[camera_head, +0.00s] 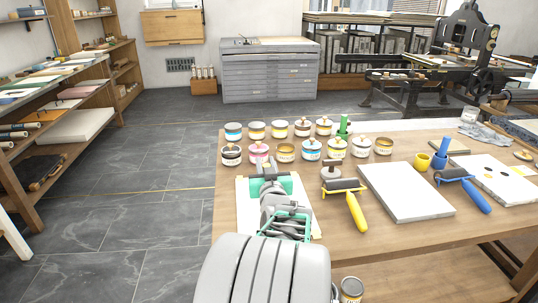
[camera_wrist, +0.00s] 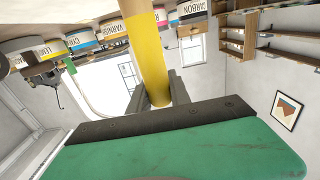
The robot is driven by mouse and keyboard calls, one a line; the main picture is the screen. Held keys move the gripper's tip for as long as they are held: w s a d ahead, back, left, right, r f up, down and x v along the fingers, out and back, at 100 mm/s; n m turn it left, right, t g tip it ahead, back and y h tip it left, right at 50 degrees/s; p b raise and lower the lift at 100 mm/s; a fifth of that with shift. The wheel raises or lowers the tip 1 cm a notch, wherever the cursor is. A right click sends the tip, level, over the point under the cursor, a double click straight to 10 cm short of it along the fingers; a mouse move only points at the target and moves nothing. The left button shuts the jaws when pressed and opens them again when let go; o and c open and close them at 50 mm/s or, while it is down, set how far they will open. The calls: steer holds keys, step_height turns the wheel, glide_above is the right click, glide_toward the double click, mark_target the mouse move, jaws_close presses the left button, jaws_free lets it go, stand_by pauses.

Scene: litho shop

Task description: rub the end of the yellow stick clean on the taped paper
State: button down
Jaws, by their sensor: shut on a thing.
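The yellow stick (camera_wrist: 149,48) runs between the two fingers of my gripper (camera_wrist: 162,92) in the wrist view, and my gripper is shut on it. The stick reaches up to the picture's top edge, where its far end is hard to make out. In the head view my gripper (camera_head: 267,166) is over the near left part of the table and hides the stick. The taped white paper (camera_head: 246,212) lies under my arm, partly covered, with a bit of yellow tape at its near right corner. I cannot tell whether the stick touches the paper.
Several labelled ink cans (camera_head: 285,151) stand in rows just behind the paper on the wooden table (camera_head: 342,250). A yellow-handled roller (camera_head: 356,211) lies close on the right, then a white slab (camera_head: 404,192), a blue-handled roller (camera_head: 477,196) and a spotted sheet (camera_head: 497,181).

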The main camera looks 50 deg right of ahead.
step_height(320, 180, up, 8)
steer(key=p, duration=0.3)
steer(key=shift+w+d+p, duration=0.25)
steer(key=shift+d+p, duration=0.05)
steer(key=shift+p, duration=0.05)
stand_by(0.3)
